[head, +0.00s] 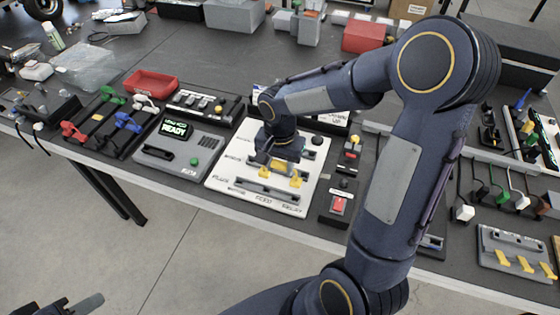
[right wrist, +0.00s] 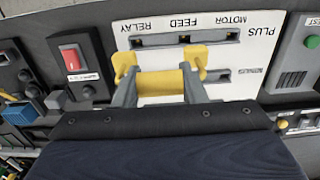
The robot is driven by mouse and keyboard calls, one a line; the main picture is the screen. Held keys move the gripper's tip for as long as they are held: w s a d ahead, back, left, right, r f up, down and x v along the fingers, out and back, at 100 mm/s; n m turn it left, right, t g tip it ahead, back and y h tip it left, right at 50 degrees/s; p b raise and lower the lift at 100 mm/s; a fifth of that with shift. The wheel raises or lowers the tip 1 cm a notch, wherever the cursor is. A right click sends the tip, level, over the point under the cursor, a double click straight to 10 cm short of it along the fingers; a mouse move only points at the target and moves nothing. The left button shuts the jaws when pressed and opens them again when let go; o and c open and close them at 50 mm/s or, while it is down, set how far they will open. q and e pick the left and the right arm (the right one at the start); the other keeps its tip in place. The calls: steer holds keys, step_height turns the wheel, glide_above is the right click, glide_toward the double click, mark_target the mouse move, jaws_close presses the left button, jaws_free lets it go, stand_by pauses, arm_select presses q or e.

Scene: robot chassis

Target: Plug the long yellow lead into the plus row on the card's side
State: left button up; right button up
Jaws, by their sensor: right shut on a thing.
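A white board (head: 222,172) lies mid-table, with several dark slots and printed labels. In the right wrist view the board (right wrist: 262,60) appears upside down, with PLUS, MOTOR, FEED, RELAY and MINUS readable. My right gripper (head: 281,166) is over the board, shut on a yellow lead (right wrist: 160,83). The lead's bar lies across between the grey fingers, with an upright yellow end at each side. These ends are near the slot row; I cannot tell whether either enters a slot. My left gripper (head: 82,304) shows only partly at the lower left; its opening is unclear.
A grey box with a READY screen (head: 175,129) stands left of the board. A unit with a red switch (head: 338,205) is close on the right. More yellow leads (head: 525,264) sit on a grey holder at the far right. A red tray (head: 151,84) lies behind left.

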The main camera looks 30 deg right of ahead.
steer(key=shift+w+f, duration=0.1)
steer(key=shift+f, duration=0.05)
steer(key=shift+f+b, duration=0.4)
steer(key=shift+b, duration=0.2)
steer(key=shift+f+b, duration=2.1)
steer(key=shift+f, duration=0.35)
steer(key=shift+f+b, duration=1.4)
steer(key=shift+b, duration=0.05)
steer(key=o, duration=1.1)
steer(key=shift+c, duration=0.2)
steer(key=shift+r, duration=0.1)
